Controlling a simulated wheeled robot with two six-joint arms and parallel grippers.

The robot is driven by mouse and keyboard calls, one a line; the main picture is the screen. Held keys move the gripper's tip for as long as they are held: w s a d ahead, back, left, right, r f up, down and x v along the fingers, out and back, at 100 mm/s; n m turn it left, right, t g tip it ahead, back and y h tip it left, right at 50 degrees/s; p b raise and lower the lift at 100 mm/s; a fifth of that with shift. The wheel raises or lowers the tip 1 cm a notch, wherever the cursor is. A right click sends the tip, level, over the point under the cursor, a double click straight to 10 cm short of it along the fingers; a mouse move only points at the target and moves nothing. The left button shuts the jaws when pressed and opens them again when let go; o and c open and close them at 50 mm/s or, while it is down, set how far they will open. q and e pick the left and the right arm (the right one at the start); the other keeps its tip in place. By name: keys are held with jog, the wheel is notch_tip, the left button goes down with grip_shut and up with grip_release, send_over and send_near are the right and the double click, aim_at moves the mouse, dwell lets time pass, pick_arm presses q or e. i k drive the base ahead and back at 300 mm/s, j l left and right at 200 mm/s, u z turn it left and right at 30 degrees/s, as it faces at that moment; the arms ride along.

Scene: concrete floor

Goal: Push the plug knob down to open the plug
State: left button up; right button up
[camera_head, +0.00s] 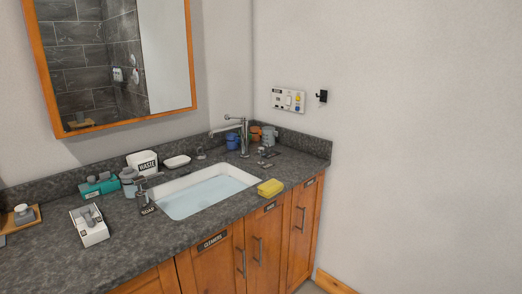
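A white rectangular sink (248,177) is set in the dark stone counter and holds pale blue water. A chrome faucet (243,132) stands behind it with its spout over the basin. A small metal fitting (201,153) sits on the counter left of the faucet, and small metal pieces (265,151) stand right of the sink. I cannot tell which of these is the plug knob. The plug itself is not visible under the water. Neither of my grippers is in view.
A yellow sponge (270,187) lies at the sink's front right. A soap bottle (145,199), a waste box (142,161) and a white tray (90,228) stand left. Blue (232,141) and orange (255,133) cups stand behind. The front-left counter (150,245) is clear.

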aim_at(260, 149)
jog(key=i+l+z, duration=0.2)
jog(key=i+z, duration=0.2)
jog(key=i, duration=0.4)
jog(key=i+z, duration=0.35)
jog(key=i, duration=0.45)
